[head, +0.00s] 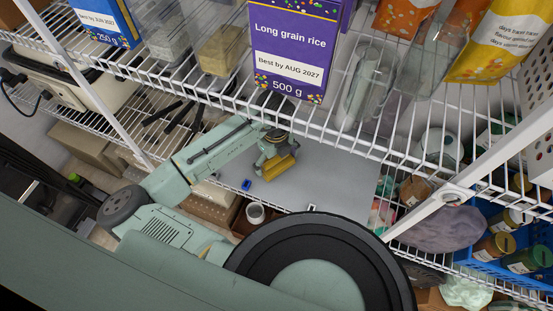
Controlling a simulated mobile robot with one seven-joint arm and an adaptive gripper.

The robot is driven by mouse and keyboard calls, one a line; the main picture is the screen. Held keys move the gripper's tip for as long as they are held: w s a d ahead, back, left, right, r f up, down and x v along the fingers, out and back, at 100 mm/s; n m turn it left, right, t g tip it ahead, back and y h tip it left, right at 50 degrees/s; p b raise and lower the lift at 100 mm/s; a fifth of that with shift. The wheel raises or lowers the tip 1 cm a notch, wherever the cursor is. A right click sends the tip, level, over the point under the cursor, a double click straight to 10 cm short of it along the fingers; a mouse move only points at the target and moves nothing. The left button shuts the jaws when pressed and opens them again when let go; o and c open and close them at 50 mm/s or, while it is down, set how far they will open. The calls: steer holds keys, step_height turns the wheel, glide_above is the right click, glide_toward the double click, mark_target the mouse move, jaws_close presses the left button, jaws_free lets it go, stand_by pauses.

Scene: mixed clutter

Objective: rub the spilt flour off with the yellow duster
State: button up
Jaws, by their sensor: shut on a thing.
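My gripper (272,150) is in the middle of the head view, at the end of my pale green arm. It is shut on the yellow duster (281,166), which hangs just under the fingers. The duster is over the plain grey surface (325,185) on the lower level. I cannot tell whether the duster touches that surface. I cannot make out any spilt flour; part of the surface is hidden behind my arm, the duster and the shelf above.
A white wire shelf (340,137) crosses above, carrying a purple rice box (292,45) and clear containers. A small blue item (246,184) lies left of the duster, with a white cup (255,212) below it. A grey-purple cloth (440,229) and a blue crate (500,270) are at right.

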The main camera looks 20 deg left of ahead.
steer(key=shift+r+p, duration=2.35)
steer(key=shift+r, duration=1.1)
